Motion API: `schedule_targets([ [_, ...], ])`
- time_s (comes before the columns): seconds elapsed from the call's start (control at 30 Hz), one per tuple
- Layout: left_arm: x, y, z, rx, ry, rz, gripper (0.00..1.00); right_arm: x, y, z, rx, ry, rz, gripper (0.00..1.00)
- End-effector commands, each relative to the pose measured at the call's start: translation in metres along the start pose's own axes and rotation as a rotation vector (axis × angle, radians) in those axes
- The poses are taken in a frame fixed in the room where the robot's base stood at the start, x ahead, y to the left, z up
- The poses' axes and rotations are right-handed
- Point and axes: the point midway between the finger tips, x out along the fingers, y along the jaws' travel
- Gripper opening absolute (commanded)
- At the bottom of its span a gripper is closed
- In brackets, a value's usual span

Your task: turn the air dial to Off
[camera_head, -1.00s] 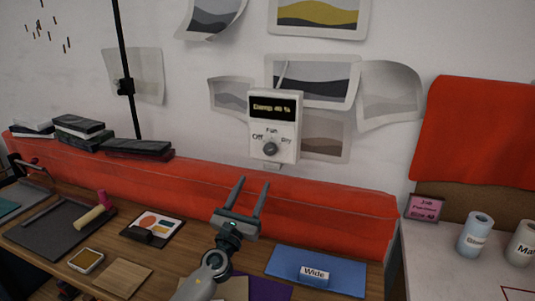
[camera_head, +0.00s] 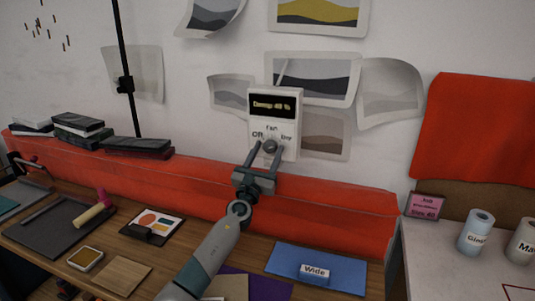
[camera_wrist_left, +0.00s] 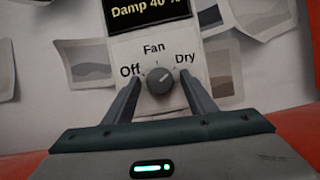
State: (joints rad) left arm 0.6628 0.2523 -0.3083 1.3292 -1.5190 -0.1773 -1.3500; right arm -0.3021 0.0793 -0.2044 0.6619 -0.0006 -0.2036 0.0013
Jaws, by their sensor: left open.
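The air dial (camera_head: 270,146) is a small grey round knob on a white wall box (camera_head: 289,104). The box has a dark display reading "Damp 40 %". In the left wrist view the dial (camera_wrist_left: 160,79) sits below "Fan", with "Off" to its left and "Dry" to its right. Its pale mark seems to point up and right, towards Dry; it is small. My left gripper (camera_head: 267,148) is open in front of the box. In the wrist view its fingers (camera_wrist_left: 160,82) stand either side of the dial, with a gap on each side; I cannot tell whether they reach its depth.
A red padded ledge (camera_head: 340,205) runs along the wall below the box. A wooden bench (camera_head: 115,245) holds a blue mat (camera_head: 290,260) with a "Wide" block and other items. Prints hang around the box. A white table (camera_head: 450,260) with bottles stands right.

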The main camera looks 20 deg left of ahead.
Motion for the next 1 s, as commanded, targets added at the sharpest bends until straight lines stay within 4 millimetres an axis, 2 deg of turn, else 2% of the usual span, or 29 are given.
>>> schedule_targets([
  [0.27,0.0011,-0.0003,0.0003,0.0,0.0,0.0,0.51,0.0001,-0.0003,0.0002,-0.001,-0.001,0.0,0.31],
  [0.3,0.001,-0.0003,0.0003,0.0,0.0,0.0,0.46,0.0001,-0.0004,0.001,-0.001,-0.002,0.0,0.31],
  [0.47,0.0009,-0.0002,0.0002,0.0,0.0,0.0,0.1,0.0,-0.0007,0.0034,0.0,-0.006,-0.001,0.31],
  [1.0,0.0006,-0.0018,0.0,-0.086,0.0,0.035,0.1,-0.001,-0.0013,0.0057,0.003,-0.011,-0.001,0.31],
])
